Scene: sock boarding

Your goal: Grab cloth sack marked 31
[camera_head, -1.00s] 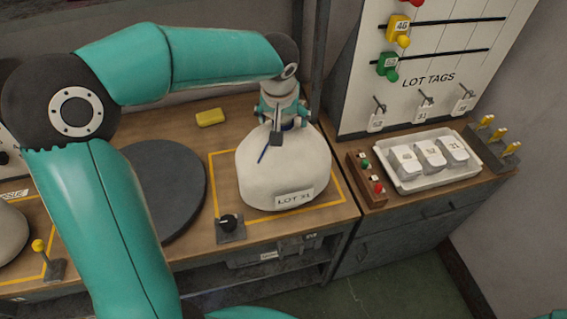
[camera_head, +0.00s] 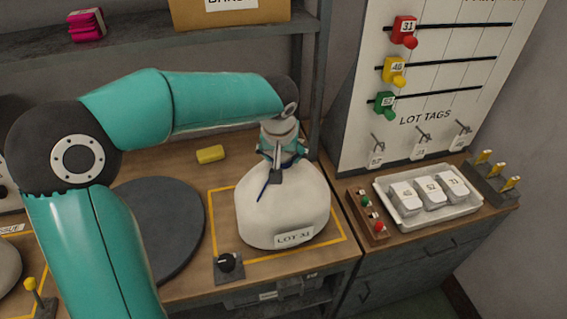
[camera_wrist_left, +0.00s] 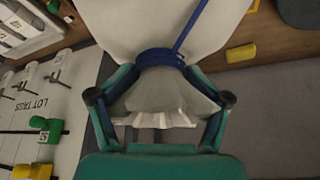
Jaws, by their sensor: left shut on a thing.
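The cloth sack (camera_head: 283,208) is white and rounded, with a label reading LOT 31 low on its front. It stands upright inside a yellow outlined square on the wooden bench. A blue cord ties its neck, with a loose end hanging down. My left gripper (camera_head: 282,150) is over the top of the sack, shut on its gathered neck. In the left wrist view the fingers (camera_wrist_left: 160,100) close on both sides of the neck by the blue cord (camera_wrist_left: 160,57), and the ruffled cloth top (camera_wrist_left: 155,119) shows between them. My right gripper is not in view.
A dark round disc (camera_head: 160,230) lies left of the sack, with a black knob (camera_head: 229,264) in front. A yellow block (camera_head: 210,154) lies behind. To the right are a small button box (camera_head: 368,215), a white tray (camera_head: 425,215) and the lot tags board (camera_head: 420,100).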

